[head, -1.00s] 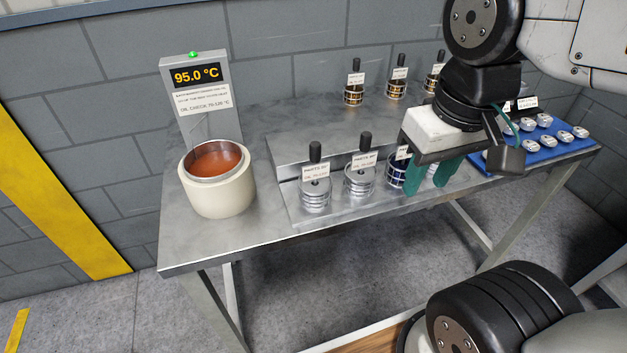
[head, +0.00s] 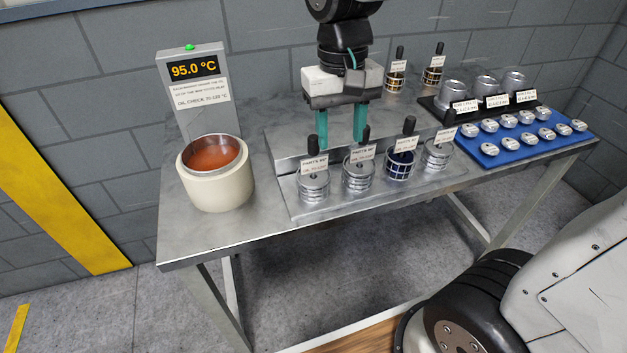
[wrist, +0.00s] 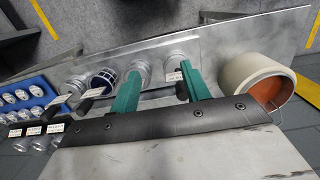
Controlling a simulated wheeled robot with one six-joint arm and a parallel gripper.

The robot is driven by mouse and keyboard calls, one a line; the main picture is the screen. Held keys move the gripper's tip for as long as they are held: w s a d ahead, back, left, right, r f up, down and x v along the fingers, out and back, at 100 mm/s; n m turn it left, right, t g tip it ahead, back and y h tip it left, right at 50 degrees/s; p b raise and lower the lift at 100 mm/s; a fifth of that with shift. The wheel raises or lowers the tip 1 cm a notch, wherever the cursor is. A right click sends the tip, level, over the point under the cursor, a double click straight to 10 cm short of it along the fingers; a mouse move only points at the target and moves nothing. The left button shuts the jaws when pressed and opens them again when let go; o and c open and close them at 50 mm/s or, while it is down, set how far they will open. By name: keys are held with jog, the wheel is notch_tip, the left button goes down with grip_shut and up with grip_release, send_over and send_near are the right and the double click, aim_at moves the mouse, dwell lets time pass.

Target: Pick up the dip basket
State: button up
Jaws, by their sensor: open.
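Several dip baskets with upright black handles and paper tags stand on the steel table. The front row has a silver basket (head: 314,188) at left, another silver one (head: 358,179), a dark blue one (head: 399,167) and a silver one (head: 437,157). Dark baskets with gold bands, one (head: 395,85) and another (head: 432,76), stand on the raised back step. My gripper (head: 340,142) is open and empty, its green fingers above and behind the two left front baskets. In the wrist view, the fingers (wrist: 162,70) are apart, near those baskets; the tags' small print is unreadable.
A cream pot of brown oil (head: 217,190) stands at left before a display (head: 195,85) reading 95.0 °C. A blue mat (head: 490,150) with small metal parts and a black rack (head: 437,108) with silver cups lie at right. Table front left is clear.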

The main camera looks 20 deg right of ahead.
aim_at(313, 136)
jog(key=w+a, duration=0.1)
jog(key=w, duration=0.1)
jog(key=w+a+m, duration=0.1)
jog(key=w, duration=0.1)
jog(key=w+a+m, duration=0.1)
jog(key=w, duration=0.2)
jog(key=shift+r+t, duration=0.4)
jog(key=shift+s+d+f+m, duration=0.1)
jog(key=shift+s+f+m, duration=0.05)
jog(key=shift+m, duration=0.25)
jog(key=f, duration=0.7)
jog(key=shift+w+d+f, duration=0.2)
jog(key=shift+d+f, duration=0.05)
grip_shut()
jog(key=shift+w+r, duration=0.1)
